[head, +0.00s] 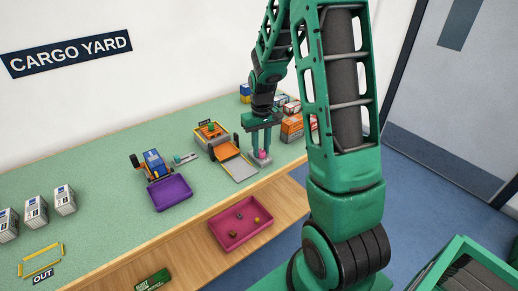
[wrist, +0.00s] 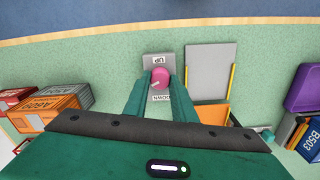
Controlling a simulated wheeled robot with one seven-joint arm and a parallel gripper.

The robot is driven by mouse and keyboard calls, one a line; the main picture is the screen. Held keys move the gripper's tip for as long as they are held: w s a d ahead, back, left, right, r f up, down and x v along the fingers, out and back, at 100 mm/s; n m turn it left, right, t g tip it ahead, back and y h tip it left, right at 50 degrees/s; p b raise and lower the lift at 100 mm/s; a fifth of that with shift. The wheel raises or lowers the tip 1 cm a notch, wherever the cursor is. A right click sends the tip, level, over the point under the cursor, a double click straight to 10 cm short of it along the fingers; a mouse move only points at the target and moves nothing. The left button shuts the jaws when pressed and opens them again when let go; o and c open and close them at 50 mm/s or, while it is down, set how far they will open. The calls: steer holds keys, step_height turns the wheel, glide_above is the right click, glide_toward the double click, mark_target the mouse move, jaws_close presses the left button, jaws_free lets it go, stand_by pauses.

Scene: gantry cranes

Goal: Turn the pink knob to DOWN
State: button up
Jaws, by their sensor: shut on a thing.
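The pink knob (wrist: 160,77) sits on a small grey plate (wrist: 158,60) in the wrist view. An UP label is on the plate's far side, and a DOWN label (wrist: 161,98) is on the side nearer my gripper's body. A pale mark on the knob lies toward its lower left; its exact pointing is too small to tell. My gripper (wrist: 160,82) is shut on the knob, one green finger on each side. In the head view my gripper (head: 262,143) is above the counter, with the pink knob (head: 262,155) at its fingertips.
An orange vehicle with a grey ramp (head: 238,167) stands just left of the knob. Orange containers (head: 292,127) stand behind it to the right. A purple tray (head: 170,192) lies further left, and a pink tray (head: 223,235) sits on the lower wooden shelf.

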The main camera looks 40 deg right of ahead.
steer(key=n, duration=0.6)
steer(key=shift+w+r, duration=0.1)
steer(key=shift+w, duration=0.15)
steer(key=n, duration=0.7)
stand_by(0.4)
steer(key=o, duration=1)
steer(key=shift+o, duration=0.4)
steer(key=shift+s, duration=0.1)
